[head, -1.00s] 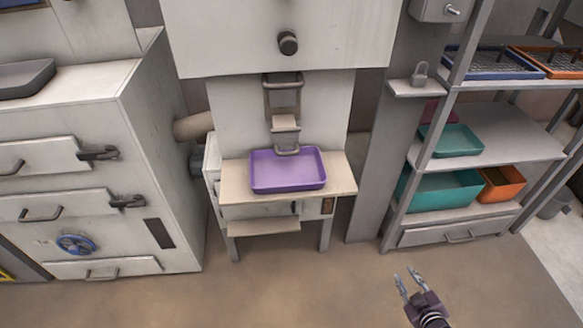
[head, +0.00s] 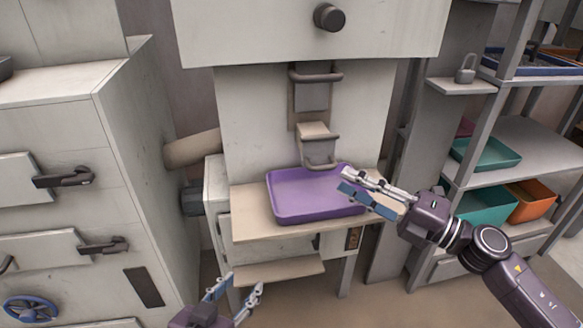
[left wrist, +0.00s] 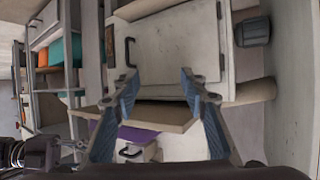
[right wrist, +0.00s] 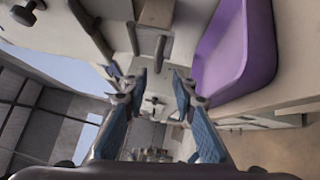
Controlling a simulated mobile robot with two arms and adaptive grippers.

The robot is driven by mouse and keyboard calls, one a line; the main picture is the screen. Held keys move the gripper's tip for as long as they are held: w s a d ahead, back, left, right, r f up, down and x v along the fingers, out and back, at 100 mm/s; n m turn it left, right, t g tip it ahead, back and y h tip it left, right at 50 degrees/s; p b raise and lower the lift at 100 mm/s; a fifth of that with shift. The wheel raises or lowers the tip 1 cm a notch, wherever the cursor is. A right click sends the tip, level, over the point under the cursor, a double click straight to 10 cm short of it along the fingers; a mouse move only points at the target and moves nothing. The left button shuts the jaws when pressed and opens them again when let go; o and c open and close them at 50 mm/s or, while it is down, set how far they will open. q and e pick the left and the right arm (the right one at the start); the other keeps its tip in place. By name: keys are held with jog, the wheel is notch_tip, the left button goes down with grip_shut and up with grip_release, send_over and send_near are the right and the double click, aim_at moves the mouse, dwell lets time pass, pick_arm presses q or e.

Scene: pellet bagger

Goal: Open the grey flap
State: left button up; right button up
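The grey flap (head: 313,97) is a small upright panel in the chute on the front of the pale machine, with a dark bar handle (head: 316,77) across its top. It looks closed. Below it a pale spout (head: 316,131) with a looped bar juts out above the purple tray (head: 300,196). My right gripper (head: 347,182) is open and empty, over the tray's right side, below and to the right of the flap. The tray also shows in the right wrist view (right wrist: 238,50). My left gripper (head: 238,291) is open and empty, low in front of the machine's lower shelf.
The tray rests on a beige ledge (head: 250,222). A large cabinet with latches (head: 62,178) stands at left. A shelf rack (head: 520,145) with teal and orange bins stands at right, near my right arm. A padlock (head: 465,70) sits on a small bracket.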

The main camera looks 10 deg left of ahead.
aim_at(323, 169)
jog(key=shift+w+a+r, duration=0.1)
jog(key=shift+a+r, duration=0.2)
pick_arm(q)
jog(key=shift+w+d+r+t, duration=0.2)
jog(key=shift+d+r+t, duration=0.05)
jog(key=shift+r, duration=0.35)
jog(key=shift+w+d+r+t, duration=0.15)
jog(key=shift+d+r+t, duration=0.1)
jog(key=shift+r, duration=0.3)
pick_arm(e)
jog(key=shift+x, duration=3.15)
jog(key=shift+f, duration=0.1)
grip_shut()
